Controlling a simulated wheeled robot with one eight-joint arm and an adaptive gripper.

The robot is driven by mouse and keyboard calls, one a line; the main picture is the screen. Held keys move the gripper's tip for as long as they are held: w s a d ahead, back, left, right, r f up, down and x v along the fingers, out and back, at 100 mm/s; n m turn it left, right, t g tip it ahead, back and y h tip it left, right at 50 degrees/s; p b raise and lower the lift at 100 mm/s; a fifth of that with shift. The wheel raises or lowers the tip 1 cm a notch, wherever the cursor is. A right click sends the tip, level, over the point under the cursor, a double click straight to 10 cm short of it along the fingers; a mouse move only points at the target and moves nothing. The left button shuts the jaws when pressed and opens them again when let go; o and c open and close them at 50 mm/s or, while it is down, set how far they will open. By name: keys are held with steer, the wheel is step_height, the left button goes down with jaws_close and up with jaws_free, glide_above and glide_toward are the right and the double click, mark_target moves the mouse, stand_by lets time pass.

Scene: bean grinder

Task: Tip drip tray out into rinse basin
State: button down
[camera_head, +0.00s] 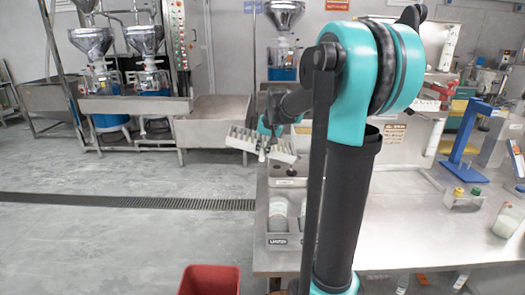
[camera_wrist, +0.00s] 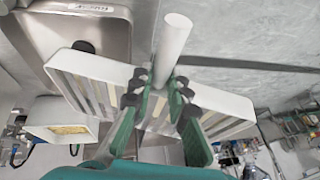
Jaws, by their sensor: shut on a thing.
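My gripper (camera_head: 264,141) is shut on the white handle (camera_wrist: 173,42) of the drip tray, its fingers (camera_wrist: 158,92) showing green and black in the wrist view. The drip tray (camera_head: 240,138) is pale, long and slatted. It is held in the air at the left end of the steel bench, and it looks tilted. In the wrist view the tray (camera_wrist: 80,70) stretches across behind the fingers, slats visible. A steel basin (camera_wrist: 105,28) with a dark drain shows at the upper left there, apart from the tray. I cannot tell for certain whether this is the rinse basin.
A larger steel trough (camera_head: 215,125) stands behind, near grinders with funnel hoppers (camera_head: 145,40). A red bin (camera_head: 210,280) is on the floor. The bench (camera_head: 400,235) bears bottles (camera_head: 508,218) and a blue stand (camera_head: 458,165). A white box with yellow contents (camera_wrist: 62,120) shows beside the tray.

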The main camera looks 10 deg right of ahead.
stand_by(0.3)
steer(key=shift+y, duration=0.8)
steer(key=shift+r, duration=0.15)
steer(key=shift+d+r, duration=0.2)
steer(key=shift+r, duration=0.05)
steer(key=shift+d+m+t+y, duration=0.1)
steer(key=shift+m+t+y, duration=0.2)
steer(key=shift+y, duration=0.2)
steer(key=shift+r, duration=0.1)
stand_by(0.3)
